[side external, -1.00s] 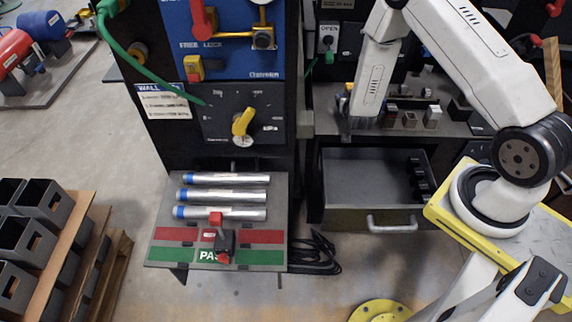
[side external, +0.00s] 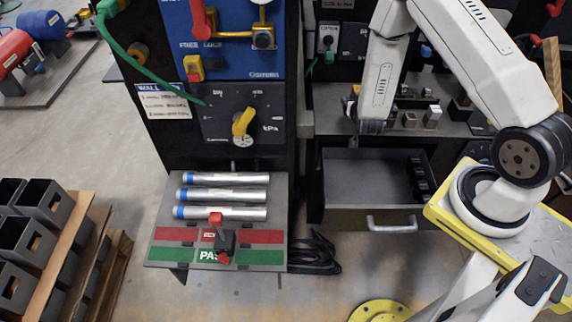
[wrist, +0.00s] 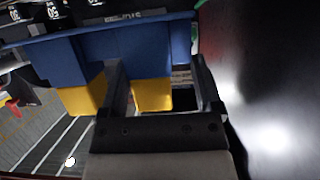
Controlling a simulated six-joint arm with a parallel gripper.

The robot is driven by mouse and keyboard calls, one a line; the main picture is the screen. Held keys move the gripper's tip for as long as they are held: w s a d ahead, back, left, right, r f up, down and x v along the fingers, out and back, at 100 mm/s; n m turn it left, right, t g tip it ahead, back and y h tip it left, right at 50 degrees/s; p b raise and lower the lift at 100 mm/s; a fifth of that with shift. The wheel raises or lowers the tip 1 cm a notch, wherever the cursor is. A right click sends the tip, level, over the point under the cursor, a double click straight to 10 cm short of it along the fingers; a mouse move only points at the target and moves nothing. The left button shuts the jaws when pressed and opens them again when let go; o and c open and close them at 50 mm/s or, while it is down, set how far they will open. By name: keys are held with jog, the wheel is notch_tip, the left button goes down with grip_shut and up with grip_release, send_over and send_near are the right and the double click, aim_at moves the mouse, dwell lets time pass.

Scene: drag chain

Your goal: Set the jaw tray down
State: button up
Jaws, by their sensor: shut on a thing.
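In the wrist view, my gripper (wrist: 160,88) has its two dark fingers closed around part of a blue and yellow piece, which I take to be the jaw tray (wrist: 140,42). Its blue body runs across behind the fingers. One yellow block (wrist: 152,95) shows between the fingers and another (wrist: 82,98) to their left. Whether its underside touches a surface cannot be told. In the side view, my gripper (side external: 370,127) is small, pointing down at the left end of the shelf (side external: 460,127). The held piece is mostly hidden there behind my wrist.
An open grey drawer (side external: 365,180) with a metal handle juts out below the shelf. Several small blocks (side external: 430,117) stand on the shelf right of my gripper. A dark cabinet with a yellow knob (side external: 242,122) stands to the left. A bench with metal tubes (side external: 225,194) is in front of it.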

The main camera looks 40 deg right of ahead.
jog(key=shift+d+r, duration=0.1)
jog(key=shift+s+d+n+t+y, duration=0.1)
jog(key=shift+s+n+t+y, duration=0.45)
jog(key=shift+n+t+y, duration=0.45)
jog(key=shift+s+a+r+n+t+y, duration=0.15)
jog(key=shift+s+a+n+t+y, duration=0.1)
jog(key=shift+s+n+y, duration=0.35)
jog(key=shift+s+a+r+n+t+y, duration=0.1)
jog(key=shift+s+a+n+t+y, duration=0.2)
jog(key=shift+n+y, duration=0.4)
jog(key=shift+s+a+f+x, duration=0.15)
jog(key=shift+f+x, duration=0.4)
jog(key=shift+x, duration=2.1)
jog(key=shift+s+f+x, duration=0.3)
jog(key=shift+f+x, duration=0.3)
jog(key=shift+x, duration=2.05)
jog(key=shift+s+a+f+x, duration=0.15)
jog(key=shift+f+x, duration=0.4)
jog(key=shift+x, duration=2.15)
jog(key=shift+d+f, duration=0.15)
